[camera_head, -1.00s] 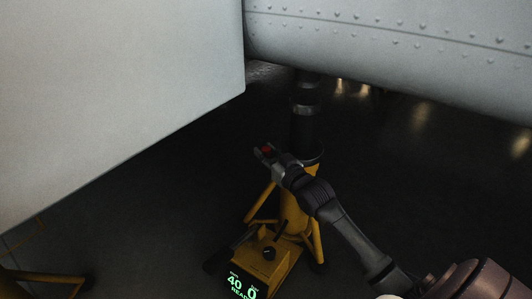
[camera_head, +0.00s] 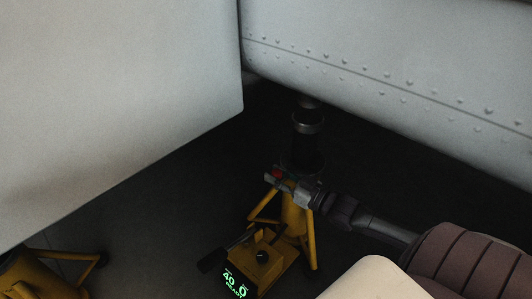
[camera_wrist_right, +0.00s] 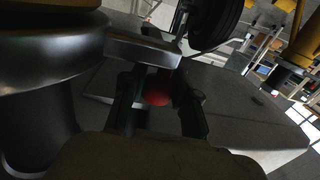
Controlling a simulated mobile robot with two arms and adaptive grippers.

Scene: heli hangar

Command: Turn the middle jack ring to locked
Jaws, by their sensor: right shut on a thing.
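The middle jack (camera_head: 295,218) is yellow, with a dark column (camera_head: 307,150) rising toward the grey fuselage. Its ring is a dark collar at the foot of the column, partly hidden by my gripper in the head view. In the right wrist view the ring (camera_wrist_right: 45,50) is a large metallic collar at left, with a flat metal arm (camera_wrist_right: 140,47) reaching right to a red knob (camera_wrist_right: 157,88). My right gripper (camera_head: 276,179) is shut on this knob, left of the column; its fingers (camera_wrist_right: 158,103) flank the knob. My left gripper is out of view.
A lit panel (camera_head: 236,285) on the jack's base reads 40 and 0, with smaller text beneath. A black lever (camera_head: 212,261) sticks out left of it. Another yellow jack (camera_head: 25,275) stands at lower left. Large grey aircraft panels (camera_head: 110,110) hang close above.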

